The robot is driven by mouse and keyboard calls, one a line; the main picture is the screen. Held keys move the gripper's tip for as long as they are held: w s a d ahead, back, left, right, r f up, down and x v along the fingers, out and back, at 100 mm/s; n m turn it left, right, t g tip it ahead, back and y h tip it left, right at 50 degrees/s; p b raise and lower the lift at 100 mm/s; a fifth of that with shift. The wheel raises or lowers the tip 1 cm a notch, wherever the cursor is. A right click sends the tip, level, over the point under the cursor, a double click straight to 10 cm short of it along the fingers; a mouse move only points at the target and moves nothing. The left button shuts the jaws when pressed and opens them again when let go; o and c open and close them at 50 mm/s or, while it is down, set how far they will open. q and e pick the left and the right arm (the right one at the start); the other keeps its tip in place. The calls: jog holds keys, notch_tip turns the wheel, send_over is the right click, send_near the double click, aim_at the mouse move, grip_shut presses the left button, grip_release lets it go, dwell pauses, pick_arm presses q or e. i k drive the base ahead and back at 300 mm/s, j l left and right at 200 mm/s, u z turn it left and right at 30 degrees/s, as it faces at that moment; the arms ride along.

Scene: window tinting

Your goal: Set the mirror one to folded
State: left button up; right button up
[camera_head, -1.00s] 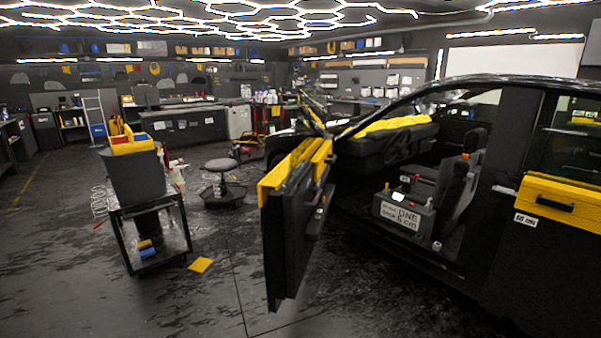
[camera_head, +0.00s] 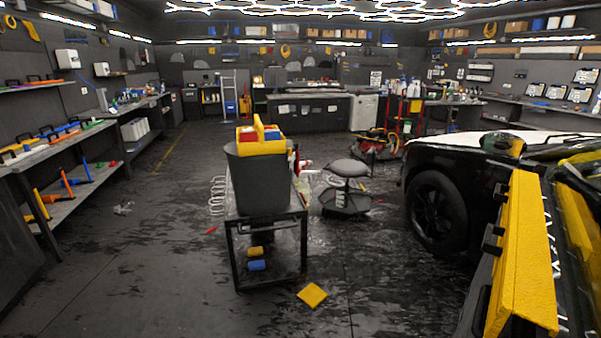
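A dark shape that looks like the car's side mirror (camera_head: 506,144) sits at the right, above the top of the open car door and against the white hood. Its face has a greenish and yellow tint. I cannot tell whether it is folded or out. The open door carries a yellow cover (camera_head: 527,252) along its top edge at the lower right. Neither of my grippers is in view.
A black cart (camera_head: 268,225) with a grey bin (camera_head: 257,178) stands in the middle. A stool (camera_head: 348,186) and a yellow sheet (camera_head: 312,295) on the floor are right of it. The car's front wheel (camera_head: 436,208) is at right. Floor left of the cart is mostly open.

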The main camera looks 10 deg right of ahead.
aim_at(498, 144)
jog(key=i+z, duration=0.2)
jog(key=i, duration=0.25)
jog(key=i+j+z, duration=0.2)
jog(key=i, duration=0.3)
jog(key=i+j+z, duration=0.1)
jog(key=i+z, duration=0.15)
jog(key=i, duration=0.2)
